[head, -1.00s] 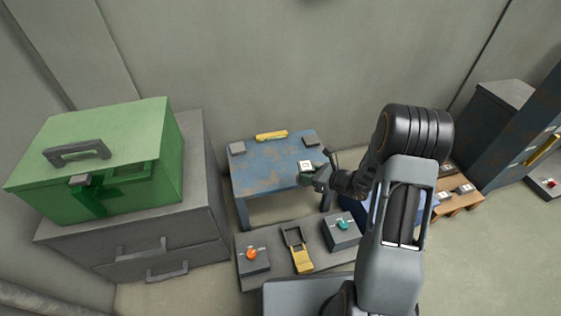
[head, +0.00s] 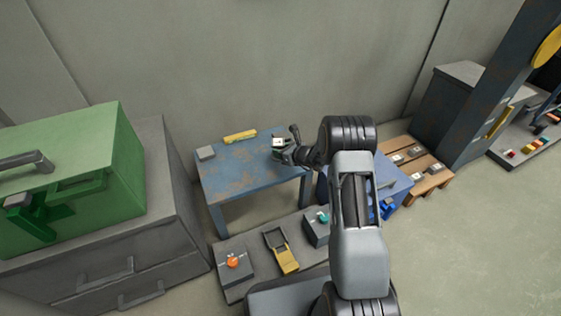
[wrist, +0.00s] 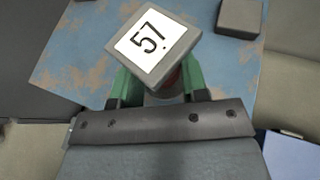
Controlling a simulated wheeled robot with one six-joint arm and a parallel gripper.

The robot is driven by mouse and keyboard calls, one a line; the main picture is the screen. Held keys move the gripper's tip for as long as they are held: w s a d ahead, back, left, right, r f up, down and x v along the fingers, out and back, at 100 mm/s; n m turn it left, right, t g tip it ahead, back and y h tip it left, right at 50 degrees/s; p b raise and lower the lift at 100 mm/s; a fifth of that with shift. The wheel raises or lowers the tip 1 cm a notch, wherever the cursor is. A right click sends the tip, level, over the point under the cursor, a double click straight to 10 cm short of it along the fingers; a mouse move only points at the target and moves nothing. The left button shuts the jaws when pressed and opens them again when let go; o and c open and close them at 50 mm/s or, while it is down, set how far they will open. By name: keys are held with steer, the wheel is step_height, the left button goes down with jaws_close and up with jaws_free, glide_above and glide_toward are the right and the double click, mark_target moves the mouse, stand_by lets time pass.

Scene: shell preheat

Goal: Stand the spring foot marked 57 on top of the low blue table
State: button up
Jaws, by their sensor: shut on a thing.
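The spring foot marked 57 has a pale square top plate (wrist: 153,46) with a white label, filling the upper middle of the wrist view. In the head view it shows as a small pale top (head: 278,141). My gripper (wrist: 158,84) is shut on it, a green finger on each side below the plate. The low blue table (head: 240,167) has a worn top, which also shows under the foot in the wrist view (wrist: 84,62). The foot is over the table's right part. Its lower end is hidden, so I cannot tell whether it touches the top.
On the table are a grey block (head: 206,153) at the back left and a yellow object (head: 240,136) at the back edge. A grey block (wrist: 240,18) shows near the foot in the wrist view. A low grey platform (head: 237,291) stands in front. The table's middle is clear.

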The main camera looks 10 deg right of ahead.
steer(key=shift+w+a+f+b, duration=0.1)
steer(key=shift+w+f+b, duration=0.45)
steer(key=shift+w+f, duration=0.5)
steer(key=shift+s+f+b, duration=0.15)
steer(key=shift+f+b, duration=0.35)
steer(key=shift+f, duration=0.9)
steer(key=shift+f, duration=0.1)
steer(key=o, duration=1.1)
steer(key=shift+f, duration=0.1)
